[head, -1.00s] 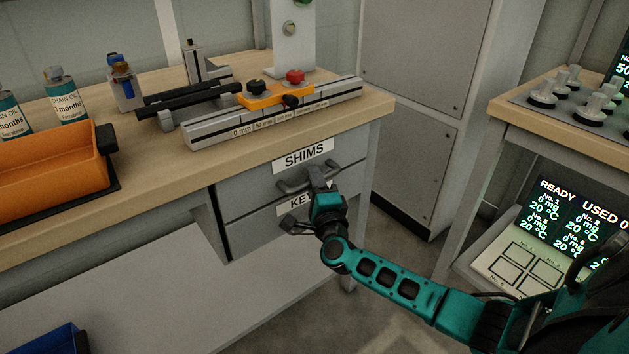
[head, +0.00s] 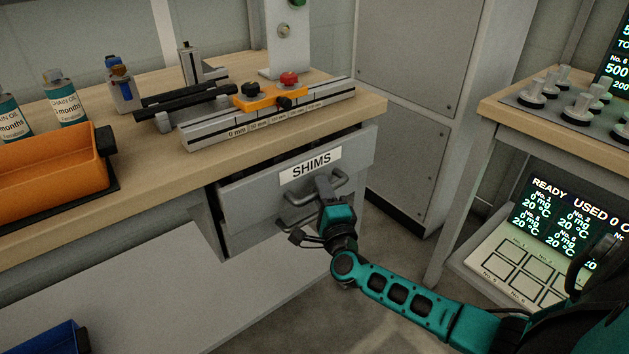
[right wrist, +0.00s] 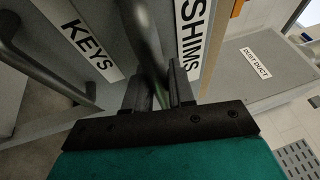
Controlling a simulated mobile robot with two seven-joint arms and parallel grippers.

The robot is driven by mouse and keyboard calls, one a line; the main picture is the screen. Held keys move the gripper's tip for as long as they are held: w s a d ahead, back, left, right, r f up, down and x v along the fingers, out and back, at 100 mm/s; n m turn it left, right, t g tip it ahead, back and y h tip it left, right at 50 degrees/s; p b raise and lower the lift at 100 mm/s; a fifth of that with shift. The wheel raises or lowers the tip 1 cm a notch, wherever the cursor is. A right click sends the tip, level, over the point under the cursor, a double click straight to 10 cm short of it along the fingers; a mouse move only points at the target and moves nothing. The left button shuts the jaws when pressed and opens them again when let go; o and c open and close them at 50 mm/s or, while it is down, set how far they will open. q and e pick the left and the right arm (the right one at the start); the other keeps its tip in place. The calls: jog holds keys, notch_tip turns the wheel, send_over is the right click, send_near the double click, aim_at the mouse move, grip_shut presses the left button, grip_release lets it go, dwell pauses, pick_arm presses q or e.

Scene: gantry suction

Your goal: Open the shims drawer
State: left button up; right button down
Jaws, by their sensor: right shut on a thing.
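The shims drawer (head: 251,190) is the upper grey drawer under the wooden bench, with a white SHIMS label. It stands pulled out part of the way, with a dark gap above its front. My right gripper (head: 326,189) is shut on its handle (head: 341,182). In the right wrist view the fingers (right wrist: 160,92) close on the dark handle bar (right wrist: 146,40), beside the SHIMS label (right wrist: 194,32). My left gripper is not in view.
The keys drawer, labelled in the right wrist view (right wrist: 88,50), is below and mostly hidden. A steel ruler fixture (head: 270,112) and orange bin (head: 52,167) sit on the bench (head: 160,165). A side table (head: 560,122) stands at right; floor between is clear.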

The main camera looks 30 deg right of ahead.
jog(key=s+d+p, duration=0.1)
jog(key=s+p, duration=0.4)
jog(key=s, duration=1.8)
jog(key=shift+d, duration=0.35)
jog(key=c, duration=1.1)
grip_release()
jog(key=shift+o, duration=0.2)
jog(key=v, duration=1.3)
